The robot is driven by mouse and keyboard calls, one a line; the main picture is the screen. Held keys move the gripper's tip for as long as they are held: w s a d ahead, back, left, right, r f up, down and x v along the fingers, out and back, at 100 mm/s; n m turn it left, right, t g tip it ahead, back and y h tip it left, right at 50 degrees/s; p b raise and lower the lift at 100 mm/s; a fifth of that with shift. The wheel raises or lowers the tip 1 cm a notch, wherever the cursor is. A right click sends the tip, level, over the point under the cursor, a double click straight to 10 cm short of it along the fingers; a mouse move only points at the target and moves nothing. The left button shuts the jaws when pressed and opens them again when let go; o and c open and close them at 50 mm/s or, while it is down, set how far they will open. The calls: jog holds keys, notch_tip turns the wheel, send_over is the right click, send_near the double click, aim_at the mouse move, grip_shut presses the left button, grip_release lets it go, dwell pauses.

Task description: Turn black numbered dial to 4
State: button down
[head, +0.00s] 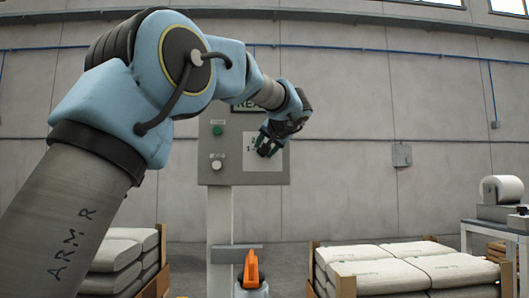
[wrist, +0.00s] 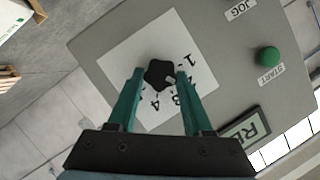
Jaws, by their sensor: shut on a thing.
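The black dial (wrist: 158,74) sits on a white square plate (wrist: 118,58) with printed numbers around it. In the wrist view a pale mark shows on the dial's right side, towards the 1 and 2 side; its exact setting is hard to read. The 4 (wrist: 155,103) is printed below the dial in this view. My gripper (wrist: 160,73) has its teal fingers on either side of the dial, shut on it. In the head view my gripper (head: 266,150) is at the plate and covers the dial.
Pallets of sacks (head: 390,270) stand below on both sides. An orange-topped object (head: 251,270) stands before the post.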

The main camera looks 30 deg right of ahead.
jog(key=shift+s+d+f+m+t+y+b, duration=0.1)
jog(key=shift+f+m+t+y+b, duration=0.2)
jog(key=shift+m+t+b, duration=1)
jog(key=shift+w+d+f+m+t+y+b, duration=0.15)
jog(key=shift+m+t+y+b, duration=0.25)
jog(key=shift+m+b, duration=1.7)
jog(key=shift+s+a+f+m+t+y+b, duration=0.2)
jog(key=shift+m+t+b, duration=0.65)
jog(key=shift+m, duration=1.65)
jog(key=shift+d, duration=0.15)
jog(key=shift+c, duration=1.6)
grip_release()
jog(key=s+f, duration=0.1)
jog(key=s, duration=0.9)
jog(key=shift+s+a+f+b, duration=0.15)
jog(key=shift+s+a+b, duration=0.15)
jog(key=shift+a+b, duration=0.15)
